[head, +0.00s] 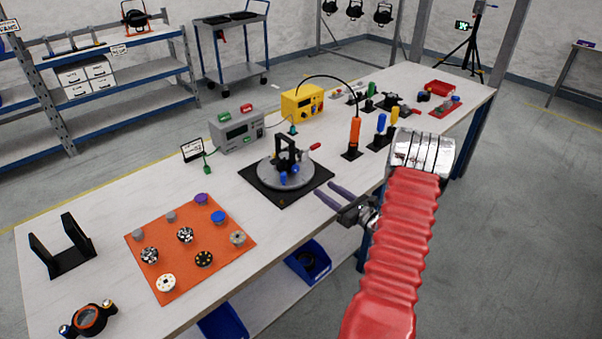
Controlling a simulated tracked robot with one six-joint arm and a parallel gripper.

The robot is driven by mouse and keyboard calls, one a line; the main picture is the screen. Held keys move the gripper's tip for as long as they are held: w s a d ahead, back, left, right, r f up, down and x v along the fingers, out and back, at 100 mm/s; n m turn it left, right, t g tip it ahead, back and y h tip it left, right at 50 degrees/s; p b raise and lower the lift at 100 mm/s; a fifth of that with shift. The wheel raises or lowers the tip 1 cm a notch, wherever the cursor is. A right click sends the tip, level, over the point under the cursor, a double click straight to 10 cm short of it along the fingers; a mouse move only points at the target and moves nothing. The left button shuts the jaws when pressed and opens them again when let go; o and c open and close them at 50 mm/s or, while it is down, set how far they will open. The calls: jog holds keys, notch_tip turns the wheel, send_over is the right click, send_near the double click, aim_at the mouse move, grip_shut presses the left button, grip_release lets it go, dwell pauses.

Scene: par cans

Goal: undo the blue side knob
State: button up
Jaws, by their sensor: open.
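A black bracket-like fixture (289,157) stands upright on a round grey turntable (264,180). Low on its front is a blue knob (283,177), with a second small blue part (295,169) just to its right. A red-tipped handle (315,147) sticks out to the right. I cannot tell from here which blue part is the side knob, or how its thread sits. My gripper (322,188) is open and empty, in front and to the right of the turntable, its two dark fingers pointing left towards it. It is apart from the knob.
The turntable sits on a black mat (254,189). An orange mat (210,270) holds several knobs and discs, including a blue one (218,217). A black U-shaped stand (65,262) is at left. An orange-handled tool (354,132) stands behind my gripper. Blue bins (308,262) sit below.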

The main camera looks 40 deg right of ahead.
aim_at(297, 170)
jog(key=shift+w, duration=0.15)
jog(key=w, duration=1.3)
jog(key=shift+w+a, duration=0.25)
jog(key=shift+w, duration=0.05)
jog(key=c, duration=1.1)
